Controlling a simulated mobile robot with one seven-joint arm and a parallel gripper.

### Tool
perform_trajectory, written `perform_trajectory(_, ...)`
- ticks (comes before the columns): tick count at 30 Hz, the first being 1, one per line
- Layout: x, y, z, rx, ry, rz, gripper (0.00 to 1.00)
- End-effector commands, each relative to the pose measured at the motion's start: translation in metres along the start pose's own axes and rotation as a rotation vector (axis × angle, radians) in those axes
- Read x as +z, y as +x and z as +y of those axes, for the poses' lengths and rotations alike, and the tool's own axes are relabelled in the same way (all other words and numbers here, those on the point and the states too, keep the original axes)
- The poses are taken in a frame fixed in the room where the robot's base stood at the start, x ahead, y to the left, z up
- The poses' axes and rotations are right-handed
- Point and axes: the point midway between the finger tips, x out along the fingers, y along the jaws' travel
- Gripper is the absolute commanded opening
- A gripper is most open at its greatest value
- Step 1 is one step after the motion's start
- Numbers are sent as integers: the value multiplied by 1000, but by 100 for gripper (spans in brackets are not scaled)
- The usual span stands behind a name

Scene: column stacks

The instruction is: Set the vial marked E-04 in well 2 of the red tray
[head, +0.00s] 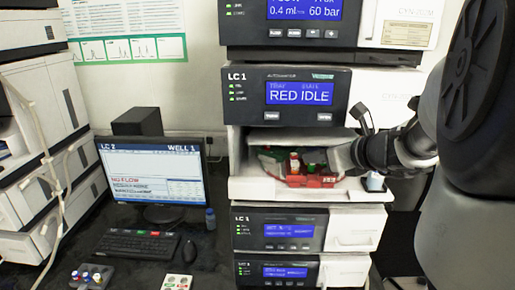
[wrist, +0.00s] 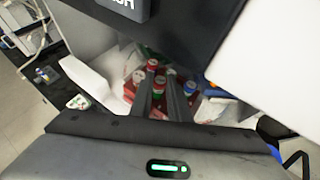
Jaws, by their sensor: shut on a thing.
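The red tray (head: 312,182) sits inside the open bay of the LC 1 autosampler, with red- and green-capped vials showing at it. In the wrist view the red tray (wrist: 130,90) shows partly behind my fingers, with several capped vials around. In the head view my gripper (head: 338,160) is close to the tray's right side. No vial label can be read, so E-04 and the well numbers cannot be told.
The autosampler (head: 340,82) overhangs the bay and shows RED IDLE. A monitor (head: 152,172), keyboard (head: 138,245) and vial rack (head: 92,277) stand on the left bench.

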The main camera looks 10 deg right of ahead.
Motion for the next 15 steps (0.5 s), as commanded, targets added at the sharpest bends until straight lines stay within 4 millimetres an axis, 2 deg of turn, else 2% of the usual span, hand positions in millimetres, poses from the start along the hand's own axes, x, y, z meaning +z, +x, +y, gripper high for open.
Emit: perform_trajectory(15,-10,6,0,0,1,0,2)
